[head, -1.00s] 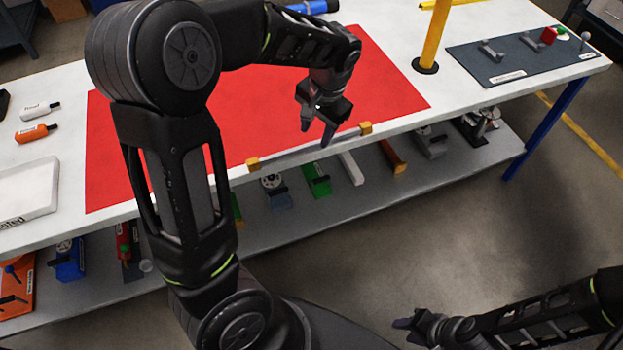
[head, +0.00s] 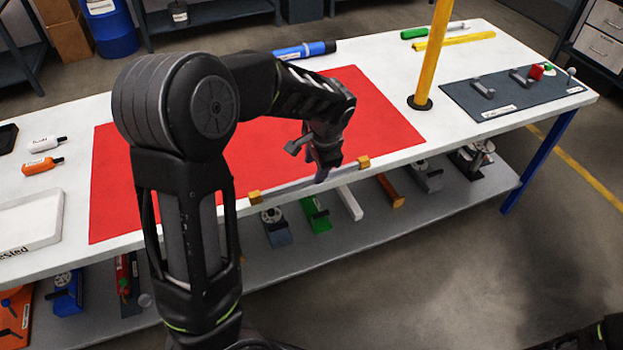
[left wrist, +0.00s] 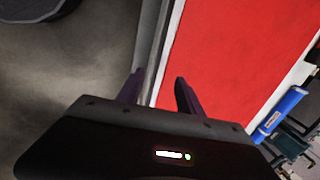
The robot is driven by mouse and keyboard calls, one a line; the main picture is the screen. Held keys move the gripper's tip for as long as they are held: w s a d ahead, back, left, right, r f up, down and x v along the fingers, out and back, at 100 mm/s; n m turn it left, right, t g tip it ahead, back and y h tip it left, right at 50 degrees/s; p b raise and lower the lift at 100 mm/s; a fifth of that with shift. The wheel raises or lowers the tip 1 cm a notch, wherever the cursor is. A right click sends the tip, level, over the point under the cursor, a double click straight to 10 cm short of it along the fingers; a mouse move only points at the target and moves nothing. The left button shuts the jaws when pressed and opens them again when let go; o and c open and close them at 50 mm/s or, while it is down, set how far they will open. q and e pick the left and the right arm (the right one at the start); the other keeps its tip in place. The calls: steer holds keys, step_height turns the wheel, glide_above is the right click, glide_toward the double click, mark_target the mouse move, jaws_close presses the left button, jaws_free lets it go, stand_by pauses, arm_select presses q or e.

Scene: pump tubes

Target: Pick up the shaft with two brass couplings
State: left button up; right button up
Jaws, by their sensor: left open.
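The shaft (head: 290,187) is a thin grey bar along the front edge of the red mat. It has a square brass coupling at its left end (head: 254,197) and another at its right end (head: 364,162). My left gripper (head: 321,179) is open at the shaft, between the couplings and closer to the right one. In the left wrist view the shaft (left wrist: 157,60) runs away between the two dark purple fingers (left wrist: 158,90). Whether either finger touches it, I cannot tell. My right gripper is out of view.
The red mat (head: 140,190) is otherwise clear on the white table. A yellow post (head: 432,60) stands at right, by a dark panel (head: 510,95). A blue cylinder (head: 303,50) lies at the back. A white tray (head: 30,222) is at left. A lower shelf (head: 330,235) holds several parts.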

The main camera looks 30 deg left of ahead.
mark_target(312, 178)
arm_select(q)
steer(key=shift+f, duration=0.2)
steer(key=shift+p+x, duration=0.45)
steer(key=shift+x, duration=2.15)
jaws_close()
